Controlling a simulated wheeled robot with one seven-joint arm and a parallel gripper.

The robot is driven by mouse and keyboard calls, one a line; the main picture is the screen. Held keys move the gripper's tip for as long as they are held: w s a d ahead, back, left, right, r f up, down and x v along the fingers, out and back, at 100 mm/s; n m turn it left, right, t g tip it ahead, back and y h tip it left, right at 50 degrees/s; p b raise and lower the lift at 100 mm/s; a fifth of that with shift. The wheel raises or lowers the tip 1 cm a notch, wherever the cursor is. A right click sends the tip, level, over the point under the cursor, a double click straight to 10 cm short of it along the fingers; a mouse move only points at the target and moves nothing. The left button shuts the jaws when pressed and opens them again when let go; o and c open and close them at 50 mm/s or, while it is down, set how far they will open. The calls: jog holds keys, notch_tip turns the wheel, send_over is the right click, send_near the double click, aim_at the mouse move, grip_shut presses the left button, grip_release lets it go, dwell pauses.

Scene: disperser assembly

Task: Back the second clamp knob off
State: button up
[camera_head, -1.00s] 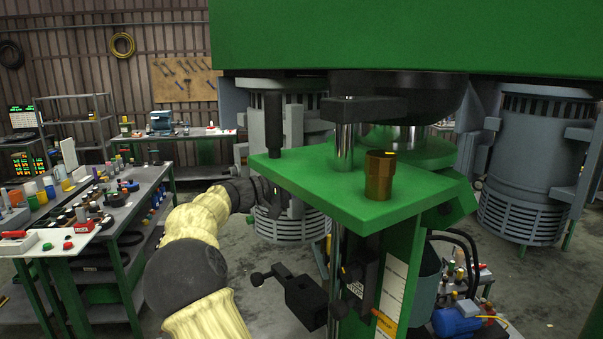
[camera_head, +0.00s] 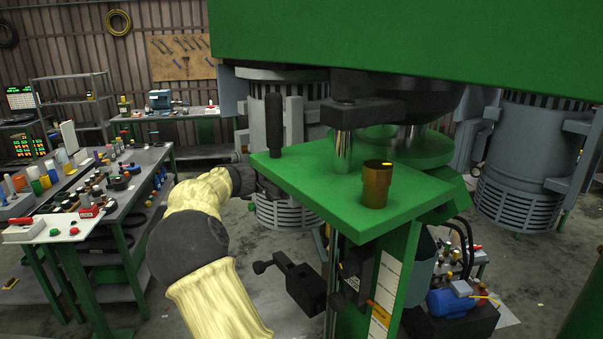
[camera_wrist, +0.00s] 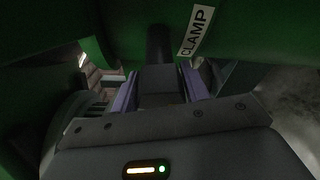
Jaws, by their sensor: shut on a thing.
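In the wrist view, my gripper (camera_wrist: 158,92) has its two purplish fingers on either side of a dark clamp knob (camera_wrist: 158,45), beside a white "CLAMP" label (camera_wrist: 195,32) on green metal. The jaws are shut on the knob. The picture is dim, so the knob's outline and how it sits in the clamp are hard to make out. In the head view, my arm reaches behind the left edge of the green plate (camera_head: 325,205), and the fingers are mostly hidden there. A black upright handle (camera_head: 274,125) stands on that plate.
A brass-coloured cup (camera_head: 376,185) stands on the plate near a steel column (camera_head: 343,152). A black bracket with ball ends (camera_head: 300,285) sticks out below. The big green housing (camera_head: 420,45) hangs overhead. A workbench with parts (camera_head: 130,180) stands left; open floor lies between.

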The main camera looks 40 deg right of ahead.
jog(key=shift+d+r, duration=0.1)
jog(key=o, duration=1)
jog(key=shift+d, duration=0.1)
jog(key=shift+c, duration=0.2)
jog(key=shift+w+a, duration=0.15)
jog(key=shift+a, duration=0.4)
jog(key=w+a+r+b, duration=0.1)
jog(key=a+b, duration=0.3)
jog(key=a, duration=1.2)
jog(key=shift+w+r, duration=0.25)
jog(key=shift+w, duration=0.4)
jog(key=shift+f, duration=0.1)
